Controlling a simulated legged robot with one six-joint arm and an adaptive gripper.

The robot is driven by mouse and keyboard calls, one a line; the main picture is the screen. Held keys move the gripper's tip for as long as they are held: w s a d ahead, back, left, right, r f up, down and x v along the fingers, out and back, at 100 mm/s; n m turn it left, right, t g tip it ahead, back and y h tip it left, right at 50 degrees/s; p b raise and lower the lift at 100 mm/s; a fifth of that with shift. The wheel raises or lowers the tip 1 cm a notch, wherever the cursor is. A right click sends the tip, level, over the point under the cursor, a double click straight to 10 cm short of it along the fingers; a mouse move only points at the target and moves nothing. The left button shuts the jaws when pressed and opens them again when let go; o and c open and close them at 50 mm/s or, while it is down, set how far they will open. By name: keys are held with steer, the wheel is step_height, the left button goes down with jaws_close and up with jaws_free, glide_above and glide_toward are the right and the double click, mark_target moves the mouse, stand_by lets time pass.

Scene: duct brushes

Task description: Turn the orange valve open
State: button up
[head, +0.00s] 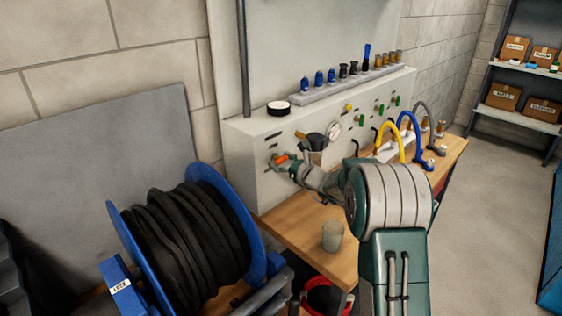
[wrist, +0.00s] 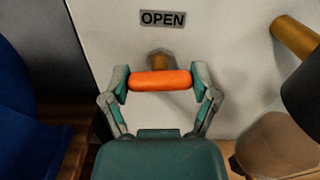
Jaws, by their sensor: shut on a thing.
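The orange valve handle (wrist: 160,81) lies level across the picture in the wrist view, in front of a brass stem (wrist: 159,61) on the pale panel. An "OPEN" label (wrist: 163,18) is above it. My gripper (wrist: 160,84) is shut on the handle, one finger at each end of it. In the head view the handle (head: 281,158) shows as a small orange spot at the left of the panel front, with my gripper (head: 284,165) at it. The gripper partly hides the valve there.
The grey panel box (head: 245,165) stands on a wooden bench (head: 300,245). A grey cup (head: 332,236) is on the bench below my arm. A blue reel with black hose (head: 190,240) stands at left. Yellow and blue hoses (head: 405,125) arch at right.

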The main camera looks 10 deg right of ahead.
steer(key=n, duration=0.8)
steer(key=shift+n, duration=0.4)
steer(key=n, duration=0.4)
steer(key=shift+f+n, duration=0.1)
steer(key=shift+n, duration=0.2)
steer(key=shift+a+f+n, duration=0.1)
steer(key=shift+n, duration=1.5)
steer(key=shift+f, duration=0.1)
steer(key=o, duration=1)
